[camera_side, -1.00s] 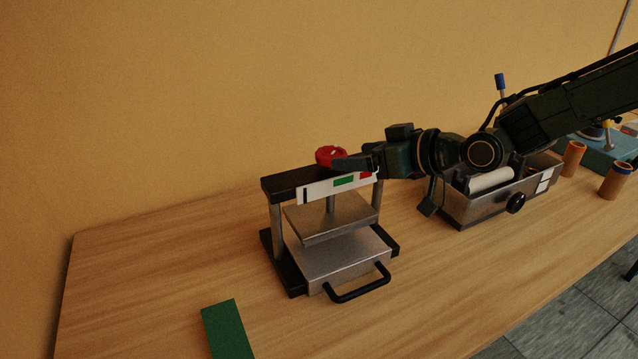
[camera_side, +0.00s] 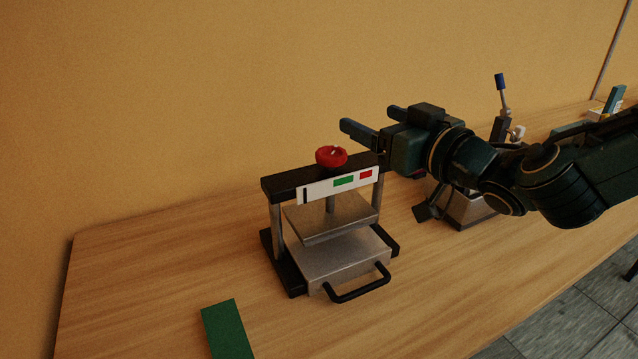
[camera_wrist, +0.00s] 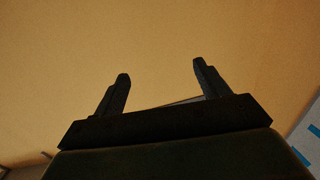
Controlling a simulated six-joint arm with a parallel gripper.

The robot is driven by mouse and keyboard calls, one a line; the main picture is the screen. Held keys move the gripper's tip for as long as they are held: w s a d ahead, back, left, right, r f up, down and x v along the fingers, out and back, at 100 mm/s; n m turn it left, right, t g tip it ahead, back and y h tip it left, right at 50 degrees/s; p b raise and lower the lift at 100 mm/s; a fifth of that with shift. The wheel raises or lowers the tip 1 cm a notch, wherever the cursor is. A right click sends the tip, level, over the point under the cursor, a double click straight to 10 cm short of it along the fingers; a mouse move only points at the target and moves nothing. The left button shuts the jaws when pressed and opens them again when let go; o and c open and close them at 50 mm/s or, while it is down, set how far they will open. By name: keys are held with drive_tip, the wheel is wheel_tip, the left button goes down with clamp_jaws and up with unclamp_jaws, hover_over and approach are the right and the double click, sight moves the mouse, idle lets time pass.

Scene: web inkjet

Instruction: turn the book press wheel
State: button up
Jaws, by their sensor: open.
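The book press (camera_side: 330,236) stands on the wooden table, with a black top beam, grey plates and a black front handle. Its small red wheel (camera_side: 331,157) sits on top of the beam, with a white strip bearing green and red marks below it. My gripper (camera_side: 368,121) is open and empty, up and to the right of the wheel and apart from it in the side view. In the wrist view its two fingers (camera_wrist: 161,72) are spread with mostly the plain wall beyond them. The wheel does not show in the wrist view.
A green block (camera_side: 227,329) lies on the table in front of the press. A grey metal device (camera_side: 470,209) stands to the right, partly hidden behind my arm. A blue-tipped lever (camera_side: 500,83) rises behind my arm.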

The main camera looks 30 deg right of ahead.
approach(325, 148)
drive_tip(key=s, duration=0.4)
drive_tip(key=shift+w+d+f, duration=0.1)
drive_tip(key=shift+d+f, duration=0.15)
drive_tip(key=shift+w, duration=0.15)
drive_tip(key=shift+w+a, duration=0.3)
drive_tip(key=shift+w, duration=1.95)
drive_tip(key=shift+w+a, duration=0.3)
drive_tip(key=shift+w, duration=1.9)
drive_tip(key=shift+w+a, duration=0.35)
drive_tip(key=shift+w, duration=1.9)
drive_tip(key=c, duration=1)
drive_tip(key=shift+o, duration=0.2)
